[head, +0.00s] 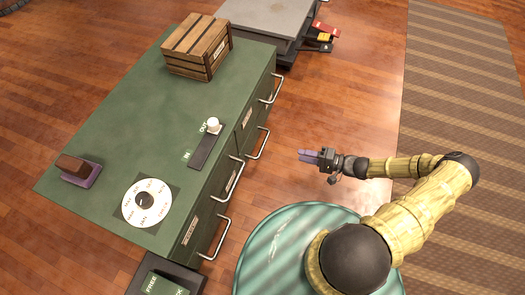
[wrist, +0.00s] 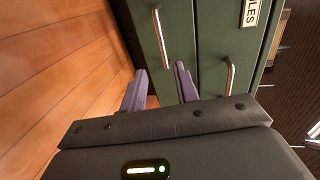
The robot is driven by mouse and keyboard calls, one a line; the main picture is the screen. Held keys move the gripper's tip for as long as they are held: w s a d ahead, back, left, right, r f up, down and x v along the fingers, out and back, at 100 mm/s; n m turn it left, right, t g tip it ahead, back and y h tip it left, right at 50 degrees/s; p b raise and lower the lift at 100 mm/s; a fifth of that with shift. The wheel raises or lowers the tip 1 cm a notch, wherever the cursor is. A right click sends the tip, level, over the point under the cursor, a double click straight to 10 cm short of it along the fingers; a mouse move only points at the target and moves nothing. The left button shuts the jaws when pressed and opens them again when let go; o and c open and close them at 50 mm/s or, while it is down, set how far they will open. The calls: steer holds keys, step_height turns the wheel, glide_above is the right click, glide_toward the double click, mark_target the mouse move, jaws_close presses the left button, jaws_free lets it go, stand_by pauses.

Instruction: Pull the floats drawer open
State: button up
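The green cabinet (head: 110,130) has several drawers with metal bar handles on the side facing me. The labels are too small to read in the head view, so I cannot tell which drawer is the floats drawer. In the wrist view, a label (wrist: 251,12) ending in "LES" shows on one drawer front. One handle (wrist: 161,38) is ahead of the fingers and another handle (wrist: 229,75) is to their right. My gripper (head: 307,155) is right of the cabinet, apart from the handles. Its purple fingers (wrist: 160,86) are spread, with nothing between them.
On the cabinet top are a wooden crate (head: 186,48), a slider panel (head: 207,147) marked IN and OUT, a round dial (head: 131,209) and a brown block (head: 72,164) on a purple base. A grey platform (head: 265,14) stands behind. Wooden floor right of the cabinet is open.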

mark_target(263, 146)
steer(key=b+x, duration=0.8)
steer(key=x, duration=0.9)
steer(key=shift+a+r, duration=0.1)
steer(key=shift+a, duration=0.15)
jaws_close()
